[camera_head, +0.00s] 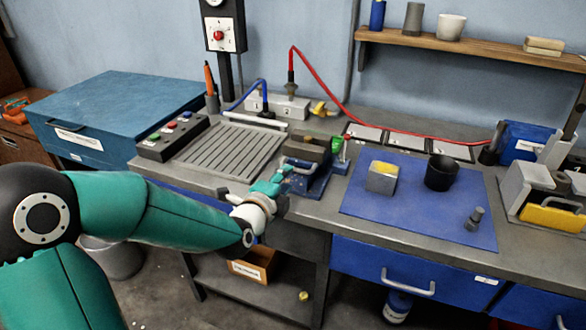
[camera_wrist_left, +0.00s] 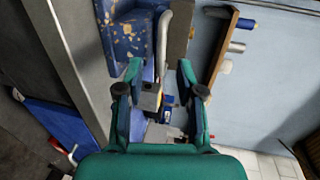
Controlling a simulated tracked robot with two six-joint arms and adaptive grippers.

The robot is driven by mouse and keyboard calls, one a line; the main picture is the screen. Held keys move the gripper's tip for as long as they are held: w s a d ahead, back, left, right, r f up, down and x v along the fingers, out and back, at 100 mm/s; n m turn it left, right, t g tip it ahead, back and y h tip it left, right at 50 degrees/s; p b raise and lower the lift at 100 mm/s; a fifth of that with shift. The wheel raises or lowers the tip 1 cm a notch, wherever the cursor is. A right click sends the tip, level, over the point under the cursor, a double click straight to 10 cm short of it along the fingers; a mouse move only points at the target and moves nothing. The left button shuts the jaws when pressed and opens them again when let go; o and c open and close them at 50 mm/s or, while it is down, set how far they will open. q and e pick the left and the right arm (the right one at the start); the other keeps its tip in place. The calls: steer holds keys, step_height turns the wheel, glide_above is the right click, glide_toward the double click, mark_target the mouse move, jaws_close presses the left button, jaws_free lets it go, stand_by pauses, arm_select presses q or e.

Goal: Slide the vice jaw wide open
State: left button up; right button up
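The vice (camera_head: 314,180) stands on the workbench's front edge, left of the blue mat, with a blue body and dark grey-brown jaw blocks (camera_head: 304,149). How wide the jaws stand apart is hard to tell. My left gripper (camera_head: 280,180) is at the vice's front left side, close to it. In the left wrist view its two fingers (camera_wrist_left: 159,72) are apart, with the vice's chipped blue body (camera_wrist_left: 128,38) and a grey curved bar (camera_wrist_left: 164,35) just beyond the tips. I see nothing held, and contact cannot be told. My right gripper is not in view.
A grooved metal plate (camera_head: 225,150) and a button box (camera_head: 170,137) lie left of the vice. The blue mat (camera_head: 380,212) to the right carries a grey block (camera_head: 382,177), a black cup (camera_head: 441,173) and a bolt (camera_head: 474,218). A red cable (camera_head: 345,105) runs behind.

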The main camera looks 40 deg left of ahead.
mark_target(300, 160)
arm_select(q)
steer(key=x, duration=0.5)
steer(key=shift+p, duration=0.3)
steer(key=shift+s, duration=0.1)
jaws_close()
